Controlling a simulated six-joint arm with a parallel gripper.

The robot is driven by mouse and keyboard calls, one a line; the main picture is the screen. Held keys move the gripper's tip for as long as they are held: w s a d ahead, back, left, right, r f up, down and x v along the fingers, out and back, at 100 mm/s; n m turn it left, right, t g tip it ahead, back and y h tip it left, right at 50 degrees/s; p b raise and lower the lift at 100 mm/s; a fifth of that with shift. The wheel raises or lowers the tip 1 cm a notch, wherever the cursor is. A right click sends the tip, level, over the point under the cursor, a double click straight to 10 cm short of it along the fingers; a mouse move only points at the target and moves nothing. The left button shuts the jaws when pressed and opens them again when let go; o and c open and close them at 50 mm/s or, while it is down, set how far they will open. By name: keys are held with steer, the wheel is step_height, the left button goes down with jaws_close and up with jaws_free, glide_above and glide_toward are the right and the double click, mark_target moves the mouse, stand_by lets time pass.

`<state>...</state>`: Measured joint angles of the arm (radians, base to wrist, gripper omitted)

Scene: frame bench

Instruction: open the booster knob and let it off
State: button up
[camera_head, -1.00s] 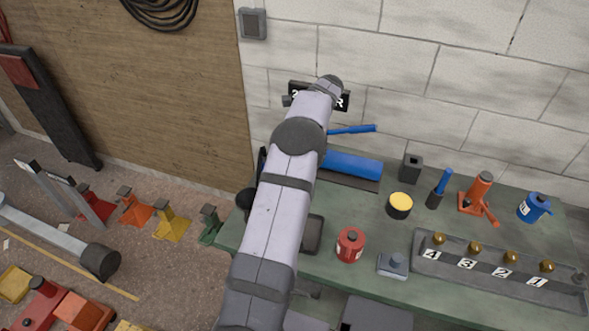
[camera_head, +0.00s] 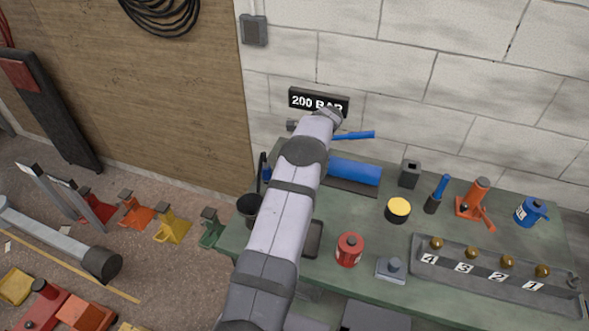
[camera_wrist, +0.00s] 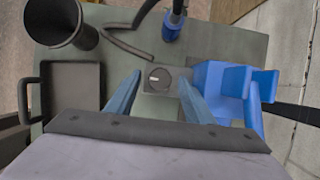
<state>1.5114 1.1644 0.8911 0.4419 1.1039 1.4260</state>
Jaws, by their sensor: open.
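In the wrist view a round dark knob (camera_wrist: 159,77) with a pale mark sits on a small grey block. It appears to be the booster knob. My gripper (camera_wrist: 161,86) is open, with one finger on either side of the knob and nothing visibly held. I cannot tell whether the fingers touch it or how far above it they are. A blue body (camera_wrist: 222,80) lies just right of the right finger. In the head view my arm hides the gripper and the knob. A blue cylinder (camera_head: 354,171) and a blue lever (camera_head: 354,135) show beside the arm.
A black cup (camera_head: 249,208) and a dark tray (camera_wrist: 73,86) lie left of the gripper. A red can (camera_head: 349,250), yellow-topped can (camera_head: 398,211), orange jack (camera_head: 474,201) and numbered rack (camera_head: 487,281) stand on the green bench's right side. A "200 BAR" sign (camera_head: 318,101) hangs behind.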

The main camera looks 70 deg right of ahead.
steer(key=shift+w+f, duration=0.15)
steer(key=shift+f, duration=0.1)
steer(key=c, duration=1.1)
steer(key=shift+o, duration=0.3)
steer(key=shift+d+f+n+b, duration=0.1)
steer(key=shift+f+n+b, duration=0.1)
steer(key=shift+n+b, duration=0.4)
steer(key=shift+r+n+y+b, duration=0.15)
steer(key=shift+n+y+b, duration=0.45)
steer(key=shift+n+b, duration=0.25)
steer(key=o, duration=1)
steer(key=shift+o, duration=0.2)
